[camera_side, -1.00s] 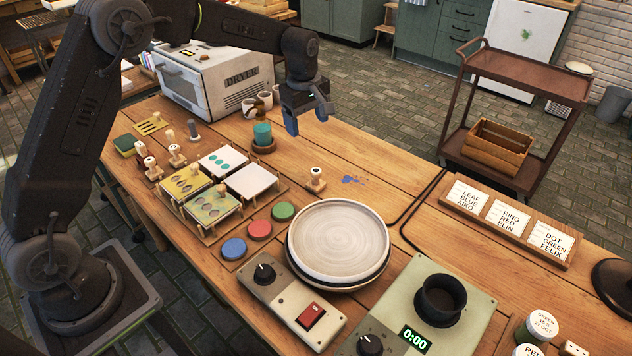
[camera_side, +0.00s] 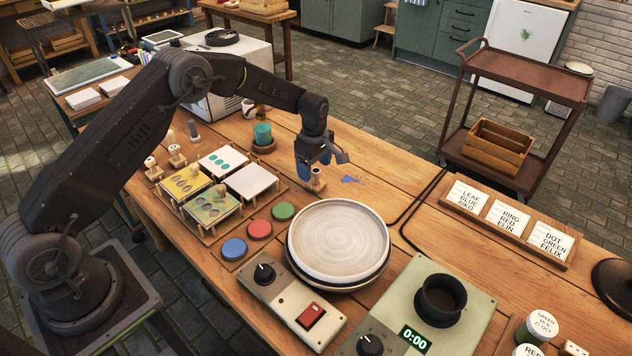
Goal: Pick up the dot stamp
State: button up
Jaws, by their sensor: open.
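A small wooden stamp (camera_side: 318,184) stands upright on the table just left of a blue paint smear. It may be the dot stamp, but the mark on its top is too small to read. My gripper (camera_side: 321,168) points down right at this stamp, with its blue-tipped finger on the stamp's left side. The jaws are open, and I cannot tell whether they touch the stamp. The gripper hides the stamp's upper part. Two more wooden stamps, a near one (camera_side: 153,170) and a far one (camera_side: 177,156), stand at the left of the table.
A stack of round plates (camera_side: 338,240) lies just in front of the stamp. Red (camera_side: 260,230), blue (camera_side: 234,249) and green (camera_side: 283,211) discs sit to its left. A teal candle-like cylinder (camera_side: 262,133) stands behind. The blue smear (camera_side: 352,180) and bare wood lie to the right.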

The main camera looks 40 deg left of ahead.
aim_at(316, 170)
jog(key=f, duration=0.5)
jog(key=shift+w, duration=0.3)
jog(key=shift+c, duration=0.2)
jog(key=c, duration=1)
jog(key=shift+o, duration=0.2)
jog(key=shift+r, duration=0.15)
jog(key=shift+r, duration=0.65)
notch_tip(316, 170, up, 3)
jog(key=s+a+r, duration=0.6)
jog(key=a, duration=0.4)
jog(key=shift+r, duration=0.25)
jog(key=shift+a, duration=0.1)
